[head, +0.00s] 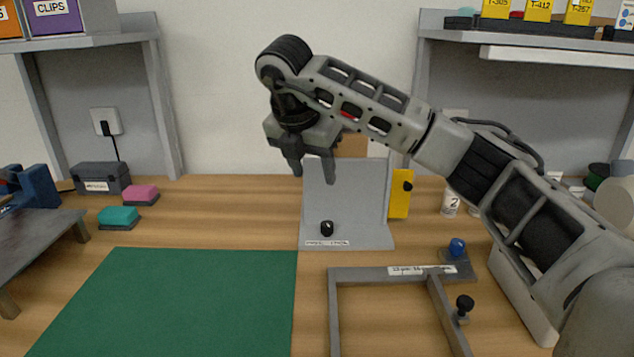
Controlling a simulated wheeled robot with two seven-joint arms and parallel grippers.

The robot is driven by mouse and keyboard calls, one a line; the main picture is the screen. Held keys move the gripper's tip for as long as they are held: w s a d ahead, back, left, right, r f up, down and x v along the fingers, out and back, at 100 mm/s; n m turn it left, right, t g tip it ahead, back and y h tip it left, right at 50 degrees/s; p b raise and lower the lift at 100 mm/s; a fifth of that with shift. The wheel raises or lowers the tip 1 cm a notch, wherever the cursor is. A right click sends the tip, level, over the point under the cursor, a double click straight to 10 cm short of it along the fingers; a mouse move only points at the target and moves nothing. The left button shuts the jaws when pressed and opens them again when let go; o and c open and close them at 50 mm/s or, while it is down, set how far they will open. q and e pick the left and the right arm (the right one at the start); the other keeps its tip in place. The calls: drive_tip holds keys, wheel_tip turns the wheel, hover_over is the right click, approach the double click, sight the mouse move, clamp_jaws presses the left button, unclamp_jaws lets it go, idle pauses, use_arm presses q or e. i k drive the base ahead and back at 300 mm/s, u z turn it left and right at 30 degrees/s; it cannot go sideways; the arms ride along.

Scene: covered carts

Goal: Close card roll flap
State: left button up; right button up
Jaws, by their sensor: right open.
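A light grey panel (362,190) stands upright at the back of the table, with a black knob (326,228) low on its front. A label (327,243) sits at its lower edge, too small to read surely. I cannot tell for certain whether this panel is the card roll flap, or how far any flap is open. My right gripper (313,179) is open and empty, pointing down at the panel's upper left. Its fingertips overlap the panel's top in the picture; I see no clear contact. My left gripper is not in view.
A yellow plate (399,194) with a black knob stands right of the panel. A grey frame (377,273) and a blue knob (457,247) lie in front. A green mat (180,300) is bare. Pink (141,193) and teal (119,216) blocks lie left.

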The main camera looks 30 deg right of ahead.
sight(402, 186)
drive_tip(key=k, duration=1)
